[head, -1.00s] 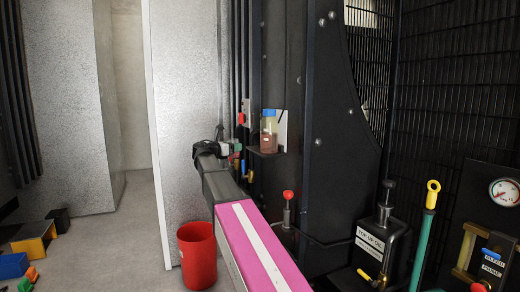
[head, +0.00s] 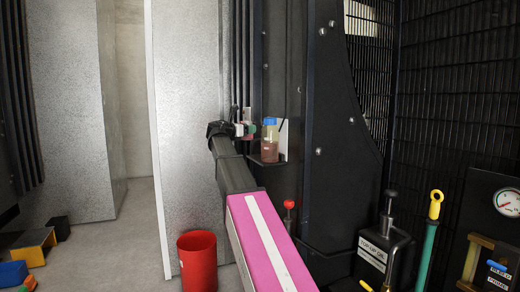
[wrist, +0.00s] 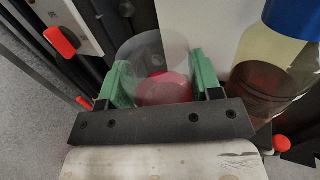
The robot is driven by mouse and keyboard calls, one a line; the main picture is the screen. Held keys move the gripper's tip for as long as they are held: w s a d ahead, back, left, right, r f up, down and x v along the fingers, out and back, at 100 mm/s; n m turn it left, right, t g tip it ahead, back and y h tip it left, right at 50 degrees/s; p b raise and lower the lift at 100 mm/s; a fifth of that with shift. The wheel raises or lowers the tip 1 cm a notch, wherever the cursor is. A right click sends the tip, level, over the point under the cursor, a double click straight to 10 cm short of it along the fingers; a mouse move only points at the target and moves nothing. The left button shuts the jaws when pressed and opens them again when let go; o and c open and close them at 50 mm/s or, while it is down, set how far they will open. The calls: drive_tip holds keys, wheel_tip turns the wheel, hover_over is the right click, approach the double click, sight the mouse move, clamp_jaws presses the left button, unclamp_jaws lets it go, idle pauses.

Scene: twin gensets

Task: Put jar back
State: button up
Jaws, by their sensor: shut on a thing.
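My gripper (wrist: 154,86) has green fingers, shut on a clear, see-through jar (wrist: 153,54) between them in the wrist view. Something red shows through the jar's lower part; I cannot tell whether it is inside or beyond. In the head view my gripper (head: 247,128) is beside a small shelf (head: 268,160), and the held jar is hard to make out. A second jar with a blue lid and brown liquid (head: 270,142) stands upright on that shelf, just right of my gripper. It also shows close at the right of the wrist view (wrist: 275,70).
A pale plate (head: 282,136) stands behind the blue-lidded jar. A red handle (wrist: 61,41) is at the upper left of the wrist view. A red bucket (head: 197,262) stands on the floor below. A red-knobbed lever (head: 289,206) and dark pump (head: 383,240) are at right.

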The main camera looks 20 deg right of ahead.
drive_tip(key=d+f, duration=0.1)
drive_tip(key=d, duration=0.1)
drive_tip(key=w+d+f, duration=0.1)
drive_tip(key=d+f, duration=0.2)
drive_tip(key=d, duration=0.2)
drive_tip(key=shift+w+f, duration=0.15)
drive_tip(key=shift+w, duration=0.15)
drive_tip(key=shift+f, duration=2.05)
drive_tip(key=o, duration=1)
drive_tip(key=shift+f, duration=0.1)
drive_tip(key=shift+o, duration=0.2)
drive_tip(key=v, duration=1.2)
